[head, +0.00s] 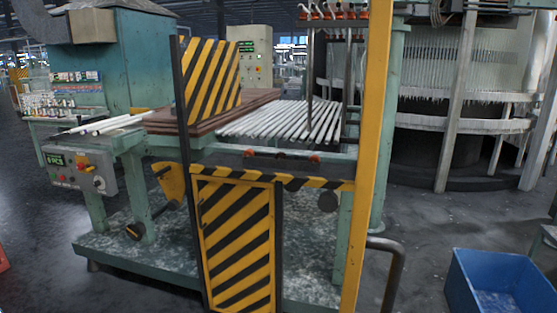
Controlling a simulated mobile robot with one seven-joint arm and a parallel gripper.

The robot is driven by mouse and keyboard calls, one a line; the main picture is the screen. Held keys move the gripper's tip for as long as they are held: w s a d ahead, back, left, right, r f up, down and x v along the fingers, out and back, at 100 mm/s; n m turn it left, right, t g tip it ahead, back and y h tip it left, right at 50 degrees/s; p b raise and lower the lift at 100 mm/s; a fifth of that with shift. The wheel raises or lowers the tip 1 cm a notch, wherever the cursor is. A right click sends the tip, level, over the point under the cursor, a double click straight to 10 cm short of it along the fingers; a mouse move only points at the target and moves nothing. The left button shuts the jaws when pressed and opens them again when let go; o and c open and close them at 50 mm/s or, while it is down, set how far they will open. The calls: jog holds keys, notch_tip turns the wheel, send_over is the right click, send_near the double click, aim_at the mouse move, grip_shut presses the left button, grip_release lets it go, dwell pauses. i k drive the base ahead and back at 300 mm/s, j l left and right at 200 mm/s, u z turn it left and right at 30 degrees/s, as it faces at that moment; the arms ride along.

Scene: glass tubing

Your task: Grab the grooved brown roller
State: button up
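A long brown ridged piece (172,122) lies across the top of the green machine frame, left of the white tubes. It matches the grooved brown roller best, though its grooves are hard to make out. It runs back behind a yellow-and-black striped guard panel (212,75), which hides its middle. Its far end shows again right of the panel. My gripper is not in view.
White glass tubes (290,120) lie in a row right of the brown piece. A striped lower panel (237,245), a yellow post (368,160) and a control box (78,171) stand at the front. A blue bin (500,280) sits at right.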

aim_at(280, 155)
jog(key=k+z, duration=0.1)
jog(key=k, duration=0.5)
jog(key=k+l+z, duration=0.1)
jog(key=k, duration=0.55)
jog(key=z, duration=1.3)
jog(key=i+j, duration=0.1)
jog(key=j, duration=0.2)
jog(key=i+j+z, duration=0.1)
jog(key=j, duration=0.25)
jog(key=i+j, duration=0.1)
jog(key=j, duration=0.2)
jog(key=i+j, duration=0.1)
jog(key=j, duration=0.35)
jog(key=i+j, duration=0.15)
jog(key=j, duration=0.3)
jog(key=i+j, duration=0.1)
jog(key=j, duration=0.35)
jog(key=i+j, duration=0.15)
jog(key=j, duration=0.3)
jog(key=i+j, duration=0.1)
jog(key=j, duration=0.35)
jog(key=i+j, duration=0.15)
jog(key=j, duration=0.3)
jog(key=i+j, duration=0.1)
jog(key=j, duration=0.35)
